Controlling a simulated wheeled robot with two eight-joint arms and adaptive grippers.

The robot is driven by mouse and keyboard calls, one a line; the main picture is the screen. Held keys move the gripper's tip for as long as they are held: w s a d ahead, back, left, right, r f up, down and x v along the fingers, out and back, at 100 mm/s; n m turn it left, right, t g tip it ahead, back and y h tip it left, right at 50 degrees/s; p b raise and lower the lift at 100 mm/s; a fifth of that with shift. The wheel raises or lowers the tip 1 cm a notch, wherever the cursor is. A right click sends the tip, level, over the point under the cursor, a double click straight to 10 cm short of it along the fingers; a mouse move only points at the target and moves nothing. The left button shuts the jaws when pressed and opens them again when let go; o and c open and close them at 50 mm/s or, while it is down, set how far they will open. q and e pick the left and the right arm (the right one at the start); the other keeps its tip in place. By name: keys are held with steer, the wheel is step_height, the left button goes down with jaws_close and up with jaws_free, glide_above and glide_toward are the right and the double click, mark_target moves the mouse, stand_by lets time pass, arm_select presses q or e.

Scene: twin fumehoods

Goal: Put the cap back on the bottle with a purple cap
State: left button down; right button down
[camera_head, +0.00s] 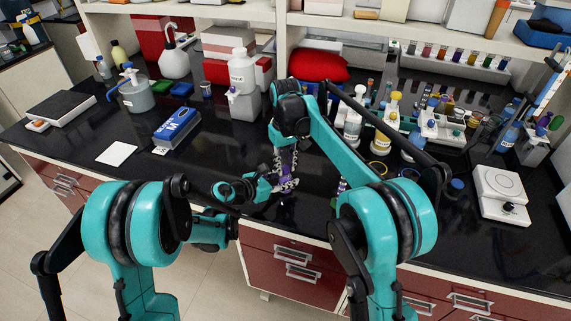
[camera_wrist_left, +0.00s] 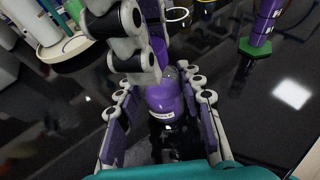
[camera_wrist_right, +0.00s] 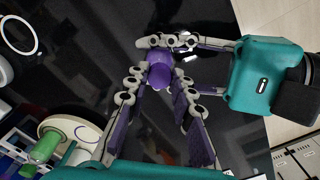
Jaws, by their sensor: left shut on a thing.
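My left gripper (camera_head: 275,184) is low over the front of the black bench. In the left wrist view my left gripper (camera_wrist_left: 160,110) is shut around a purple bottle with a small white label (camera_wrist_left: 163,115). The bottle looks upright. My right gripper (camera_head: 287,165) points down from above, right over the bottle. In the right wrist view a rounded purple piece (camera_wrist_right: 160,76) lies between or just past the tips of my right gripper (camera_wrist_right: 158,80). I cannot tell whether this is the cap or the bottle top, nor whether the right fingers grip it.
A blue-and-white box (camera_head: 177,128) and a white square (camera_head: 116,153) lie left on the bench. A purple cylinder with a green base (camera_wrist_left: 255,47) is close by. The bench's front edge is near.

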stand_by(0.3)
steer(key=c, duration=1.3)
jaws_free()
steer(key=shift+o, duration=0.2)
step_height(320, 180, up, 12)
arm_select(q)
steer(key=c, duration=0.9)
jaws_free()
